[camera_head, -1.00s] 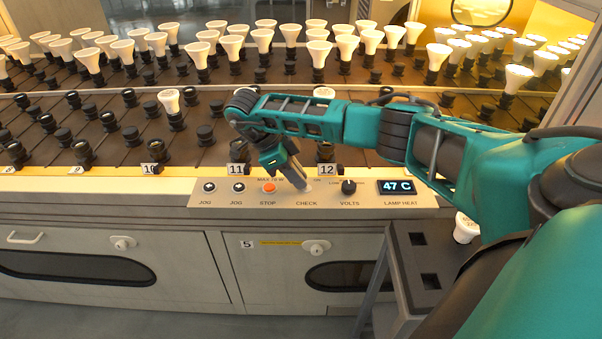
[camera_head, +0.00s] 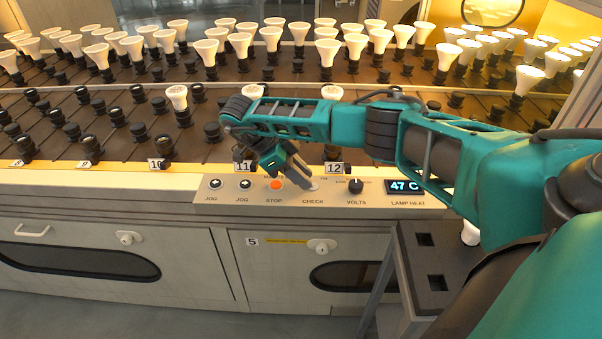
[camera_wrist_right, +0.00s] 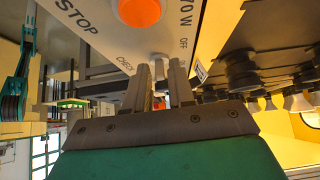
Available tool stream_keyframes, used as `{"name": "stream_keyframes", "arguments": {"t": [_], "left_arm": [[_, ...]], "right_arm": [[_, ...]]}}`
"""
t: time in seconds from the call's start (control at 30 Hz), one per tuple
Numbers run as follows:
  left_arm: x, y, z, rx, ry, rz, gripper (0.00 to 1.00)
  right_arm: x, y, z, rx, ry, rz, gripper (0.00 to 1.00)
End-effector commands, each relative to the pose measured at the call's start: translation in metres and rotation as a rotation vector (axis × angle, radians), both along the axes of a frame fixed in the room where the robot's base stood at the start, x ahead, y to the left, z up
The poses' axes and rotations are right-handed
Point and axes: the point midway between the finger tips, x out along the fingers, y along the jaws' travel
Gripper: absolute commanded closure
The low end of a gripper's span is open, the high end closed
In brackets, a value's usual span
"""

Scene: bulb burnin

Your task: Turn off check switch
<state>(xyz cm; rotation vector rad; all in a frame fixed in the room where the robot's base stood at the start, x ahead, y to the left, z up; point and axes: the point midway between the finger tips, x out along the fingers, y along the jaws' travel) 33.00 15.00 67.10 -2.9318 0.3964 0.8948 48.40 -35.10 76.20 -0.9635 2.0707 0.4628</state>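The control panel (camera_head: 222,197) carries the CHECK switch (camera_head: 315,185), a small pale toggle above its label, right of the orange STOP button (camera_head: 276,184). My right gripper (camera_head: 312,187) points down at this switch and largely covers it. In the right wrist view, my right gripper (camera_wrist_right: 161,68) has its two fingers apart, with a clear gap between them. The switch base (camera_wrist_right: 160,57) shows at the fingertips, between the CHECK and OFF lettering. I cannot tell if the fingers touch the lever or which way it is set. My left gripper is out of view.
The VOLTS knob (camera_head: 356,186) and the LAMP HEAT display (camera_head: 404,186), reading 47 C, are right of the switch. Sockets and several white bulbs stand on the deck behind. A dark stand (camera_head: 411,261) is at the lower right.

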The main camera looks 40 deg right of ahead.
Motion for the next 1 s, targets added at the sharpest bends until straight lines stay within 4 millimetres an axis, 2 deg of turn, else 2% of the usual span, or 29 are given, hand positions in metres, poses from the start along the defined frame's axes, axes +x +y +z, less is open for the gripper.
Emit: {"name": "stream_keyframes", "arguments": {"t": [0.03, 0.13, 0.47, 0.57, 0.83, 1.0], "left_arm": [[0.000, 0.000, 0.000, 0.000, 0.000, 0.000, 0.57], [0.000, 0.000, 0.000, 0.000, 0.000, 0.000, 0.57], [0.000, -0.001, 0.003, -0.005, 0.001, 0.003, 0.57], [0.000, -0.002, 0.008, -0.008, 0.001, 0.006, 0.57], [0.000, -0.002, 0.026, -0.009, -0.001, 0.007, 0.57], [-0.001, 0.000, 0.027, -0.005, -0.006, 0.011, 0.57]], "right_arm": [[0.000, 0.000, 0.000, 0.001, 0.001, -0.001, 0.71], [0.000, 0.000, 0.000, 0.002, 0.000, 0.000, 0.63], [0.003, 0.004, 0.007, 0.002, -0.001, 0.001, 0.63], [0.009, 0.011, 0.019, 0.002, -0.003, 0.002, 0.63], [0.034, 0.039, 0.068, -0.001, -0.004, 0.002, 0.63], [0.045, 0.054, 0.089, -0.001, -0.002, 0.000, 0.63]]}}
